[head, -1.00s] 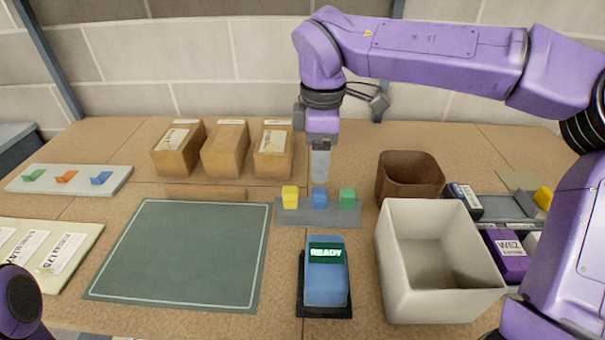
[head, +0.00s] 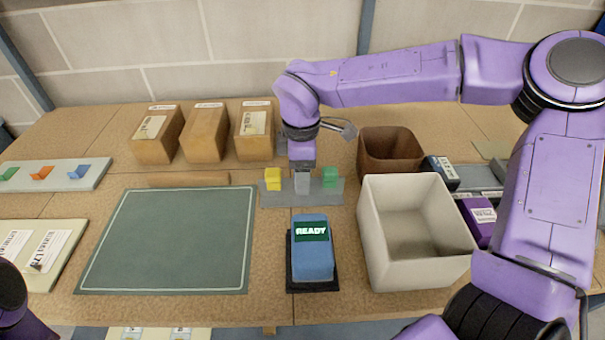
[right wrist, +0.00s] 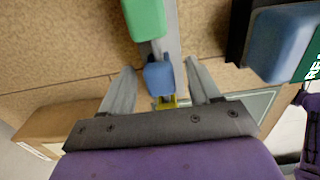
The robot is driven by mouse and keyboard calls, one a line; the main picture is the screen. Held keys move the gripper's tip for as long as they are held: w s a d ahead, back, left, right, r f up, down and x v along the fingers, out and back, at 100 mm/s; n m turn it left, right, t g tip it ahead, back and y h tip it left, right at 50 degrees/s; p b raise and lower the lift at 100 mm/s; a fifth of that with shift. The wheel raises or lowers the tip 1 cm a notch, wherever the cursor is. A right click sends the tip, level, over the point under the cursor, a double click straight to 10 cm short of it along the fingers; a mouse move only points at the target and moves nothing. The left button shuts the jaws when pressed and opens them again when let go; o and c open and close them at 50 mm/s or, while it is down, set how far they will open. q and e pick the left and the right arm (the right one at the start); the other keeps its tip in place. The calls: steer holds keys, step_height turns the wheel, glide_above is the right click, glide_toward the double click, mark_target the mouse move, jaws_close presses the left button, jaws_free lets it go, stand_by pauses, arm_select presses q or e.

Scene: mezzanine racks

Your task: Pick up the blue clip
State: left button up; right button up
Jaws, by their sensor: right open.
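The blue clip (right wrist: 158,77) is a small block in the middle of a row on a grey strip (head: 270,200), between a yellow clip (head: 272,178) and a green clip (head: 331,177). In the head view my right gripper (head: 302,188) is down over the strip and hides the blue clip. In the right wrist view my right gripper (right wrist: 159,74) is open, with one finger on each side of the blue clip; I cannot tell whether they touch it. The green clip (right wrist: 143,18) and part of the yellow clip (right wrist: 167,101) also show there. My left gripper is out of view.
A blue device reading READY (head: 313,255) stands in front of the strip. A white bin (head: 382,268) and a brown bin (head: 364,158) stand right. Cardboard boxes (head: 204,135) stand behind left. A green mat (head: 165,240) lies clear. Small coloured pieces sit on a pale board (head: 60,175).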

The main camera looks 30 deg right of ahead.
steer(key=c, duration=1)
steer(key=shift+r, duration=0.1)
